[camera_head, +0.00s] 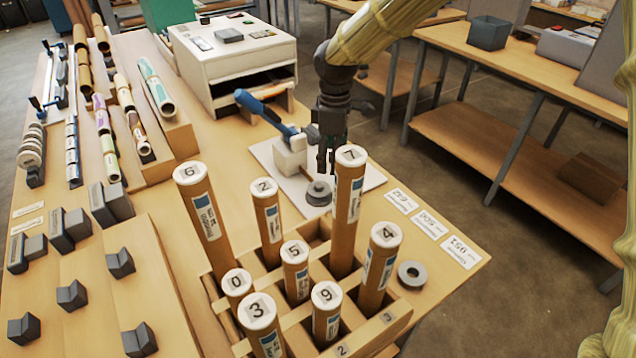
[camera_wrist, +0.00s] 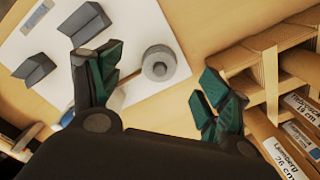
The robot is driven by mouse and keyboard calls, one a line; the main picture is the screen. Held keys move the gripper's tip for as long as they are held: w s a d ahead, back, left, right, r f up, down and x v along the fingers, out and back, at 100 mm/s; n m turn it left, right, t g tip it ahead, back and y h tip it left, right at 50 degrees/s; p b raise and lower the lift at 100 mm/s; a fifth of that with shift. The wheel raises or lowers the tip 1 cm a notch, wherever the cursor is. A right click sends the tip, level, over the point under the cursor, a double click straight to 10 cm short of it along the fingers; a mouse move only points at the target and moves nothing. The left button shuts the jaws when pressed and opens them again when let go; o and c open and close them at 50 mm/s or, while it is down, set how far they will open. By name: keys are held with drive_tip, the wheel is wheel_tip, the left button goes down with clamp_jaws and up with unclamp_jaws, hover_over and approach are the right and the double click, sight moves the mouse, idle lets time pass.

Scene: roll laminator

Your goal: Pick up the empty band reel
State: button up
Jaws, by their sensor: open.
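A grey round reel (camera_head: 318,192) with a raised hub lies on the right part of the white board (camera_head: 262,153). A thin brown strip runs beside it. In the wrist view the reel (camera_wrist: 158,63) shows beyond and between my open fingertips, apart from both. My gripper (camera_head: 327,165) points down above the board, close to the reel, its green-padded fingers (camera_wrist: 160,92) spread and empty. A second grey ring (camera_head: 412,273) with a hole lies flat on the table at the right, beside the tube rack. I cannot tell for certain which of the two is the empty band reel.
A wooden rack (camera_head: 386,326) holds several tall numbered tubes; tube 7 (camera_head: 350,157) stands very close to my gripper. A blue-handled device (camera_head: 289,150) stands on the board to the left. White label cards (camera_head: 431,224) lie at the right edge. A white cabinet (camera_head: 233,62) stands behind.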

sight(324, 187)
drive_tip(key=shift+s+a+f+p, duration=0.1)
drive_tip(key=shift+a+f+p, duration=0.35)
drive_tip(key=shift+f, duration=1.3)
drive_tip(key=shift+s+a+f+p, duration=0.15)
drive_tip(key=shift+f+p, duration=0.5)
drive_tip(key=shift+f, duration=1.05)
drive_tip(key=shift+s+a+f+p, duration=0.1)
drive_tip(key=shift+a+f+p, duration=0.4)
drive_tip(key=shift+f, duration=1.25)
drive_tip(key=shift+d, duration=0.1)
drive_tip(key=shift+c, duration=0.2)
drive_tip(key=shift+w, duration=0.1)
drive_tip(key=c, duration=1.1)
drive_tip(key=shift+r, duration=0.1)
